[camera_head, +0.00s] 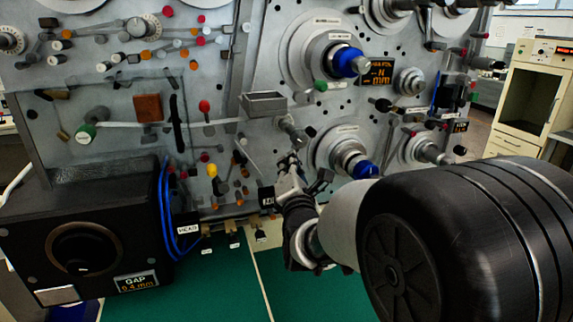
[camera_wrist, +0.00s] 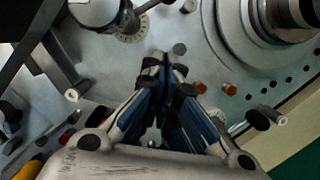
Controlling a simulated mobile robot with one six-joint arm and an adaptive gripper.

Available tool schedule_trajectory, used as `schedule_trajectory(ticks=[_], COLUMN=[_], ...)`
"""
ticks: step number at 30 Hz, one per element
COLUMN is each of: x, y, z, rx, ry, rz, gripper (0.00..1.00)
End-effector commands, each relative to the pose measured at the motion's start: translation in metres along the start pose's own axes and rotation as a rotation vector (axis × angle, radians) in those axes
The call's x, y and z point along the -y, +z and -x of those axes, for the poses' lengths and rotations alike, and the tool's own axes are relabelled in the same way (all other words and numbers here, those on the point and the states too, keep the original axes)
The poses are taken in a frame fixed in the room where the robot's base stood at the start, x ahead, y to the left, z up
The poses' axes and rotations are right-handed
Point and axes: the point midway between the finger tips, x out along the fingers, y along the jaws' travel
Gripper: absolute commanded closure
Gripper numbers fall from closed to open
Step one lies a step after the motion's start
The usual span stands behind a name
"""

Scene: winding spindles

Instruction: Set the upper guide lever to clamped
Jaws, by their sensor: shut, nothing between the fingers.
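My gripper (camera_head: 289,163) is in front of the machine panel, just below a grey post with a short dark-tipped lever (camera_head: 305,132). In the wrist view my gripper (camera_wrist: 163,62) has its fingertips together, with nothing between them. A round graduated scale (camera_wrist: 130,28) shows beyond the fingertips, with a metal cylinder (camera_wrist: 95,10) and a thin rod (camera_wrist: 148,4) beside it. The fingers look apart from these. I cannot tell which part is the upper guide lever, and no clamped marking is readable.
A spindle with a blue knob (camera_head: 364,170) stands close to the right of my gripper, and another blue-knobbed spindle (camera_head: 350,62) is above. A grey open box (camera_head: 264,103) sits up left. A black gap unit (camera_head: 85,240) is at lower left.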

Motion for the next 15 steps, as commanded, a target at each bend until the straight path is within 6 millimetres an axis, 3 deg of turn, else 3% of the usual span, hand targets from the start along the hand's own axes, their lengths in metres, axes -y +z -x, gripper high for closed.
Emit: schedule_trajectory(ticks=[1,6,15], x=[-0.004,-0.005,-0.003], y=[0.001,0.002,0.001], z=[0.017,0.055,0.092], rx=[-0.005,-0.004,-0.003], ry=[-0.001,0.000,0.001], rz=[0.000,0.000,0.000], gripper=[1.00,1.00,1.00])
